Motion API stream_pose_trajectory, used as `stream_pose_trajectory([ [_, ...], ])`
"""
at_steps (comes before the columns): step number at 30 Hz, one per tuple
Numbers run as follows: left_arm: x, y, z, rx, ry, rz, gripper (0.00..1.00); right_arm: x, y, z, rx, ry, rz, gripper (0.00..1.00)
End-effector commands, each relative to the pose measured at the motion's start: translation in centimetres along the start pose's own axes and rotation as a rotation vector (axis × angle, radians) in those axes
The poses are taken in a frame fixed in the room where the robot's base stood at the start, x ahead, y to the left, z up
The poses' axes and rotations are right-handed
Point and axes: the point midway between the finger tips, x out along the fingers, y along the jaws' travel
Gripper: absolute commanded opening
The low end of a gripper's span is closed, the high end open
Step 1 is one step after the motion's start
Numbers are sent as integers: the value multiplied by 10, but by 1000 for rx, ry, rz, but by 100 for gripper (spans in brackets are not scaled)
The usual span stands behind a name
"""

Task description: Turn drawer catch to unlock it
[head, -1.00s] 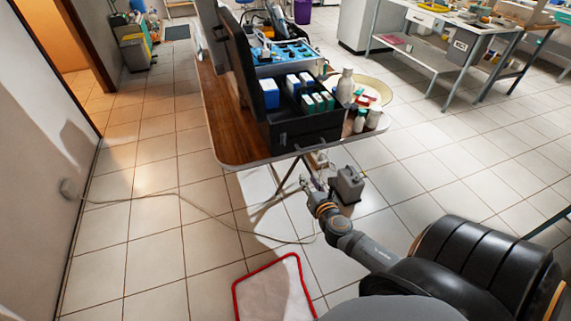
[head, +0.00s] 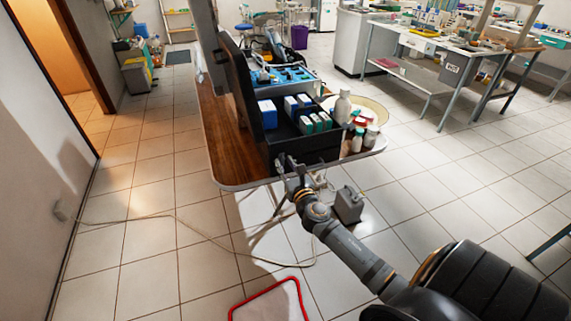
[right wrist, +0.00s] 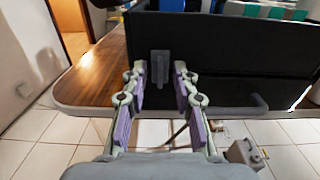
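The black case (head: 312,146) stands on the wooden table, with boxes and bottles in its open upper part. Its dark front panel (right wrist: 235,58) fills the upper part of the right wrist view. A small upright dark grey catch (right wrist: 159,70) sits on that panel near its left end. My right gripper (right wrist: 159,74) is open, with one finger on each side of the catch in the picture. I cannot tell whether the fingers touch it. In the head view my right gripper (head: 286,163) is at the case's front left and hides the catch. My left gripper is not in view.
The table's grey rim (right wrist: 85,109) runs just below the gripper. White bottles (head: 342,106) stand at the case's right. A grey canister (head: 348,204) stands below the table edge. A cable (head: 190,228) and a red-edged mat (head: 272,303) lie on the floor.

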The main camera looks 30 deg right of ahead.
Motion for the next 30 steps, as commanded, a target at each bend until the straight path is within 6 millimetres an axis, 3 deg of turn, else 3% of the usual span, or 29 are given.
stream_pose_trajectory([
  [9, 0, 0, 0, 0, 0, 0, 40, 4, 0, -1, 1, 1, 0, 27],
  [15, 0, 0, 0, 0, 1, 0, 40, 3, 0, 0, 1, 1, 0, 0],
  [30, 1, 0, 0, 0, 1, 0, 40, 3, 0, -1, 48, 0, 0, 0],
])
